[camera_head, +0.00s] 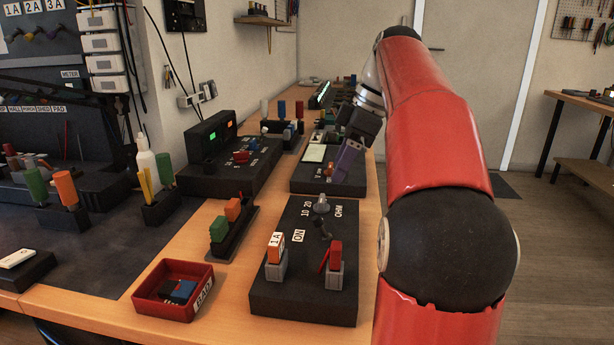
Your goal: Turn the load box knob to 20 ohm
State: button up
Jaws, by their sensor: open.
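The load box (300,300) is a black box on the wooden bench, near the front. It is marked 10, 20 and OHM towards its far end, with an ON label lower down. Its grey knob (321,206) stands beside the 10 and 20 marks. The knob's exact pointing is too small to tell. An orange-and-white piece marked 1A (275,246) and a red piece (335,256) sit in grey holders on the box's near part. My gripper (346,163), with purple fingers, is open beyond and above the knob, apart from it.
A red tray (172,311) marked BAD holds small dark and blue parts at front left. A black rack (232,236) with green and orange blocks stands left of the load box. Dark instruments (228,170) stand behind. My red arm hides the bench's right side.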

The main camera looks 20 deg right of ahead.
aim_at(322, 198)
jog(key=b+x, duration=0.2)
jog(key=x, duration=0.5)
jog(key=shift+w+a+f, duration=0.1)
jog(key=shift+w+f, duration=0.2)
jog(key=shift+f, duration=0.05)
jog(key=shift+c, duration=0.4)
jog(key=c, duration=0.9)
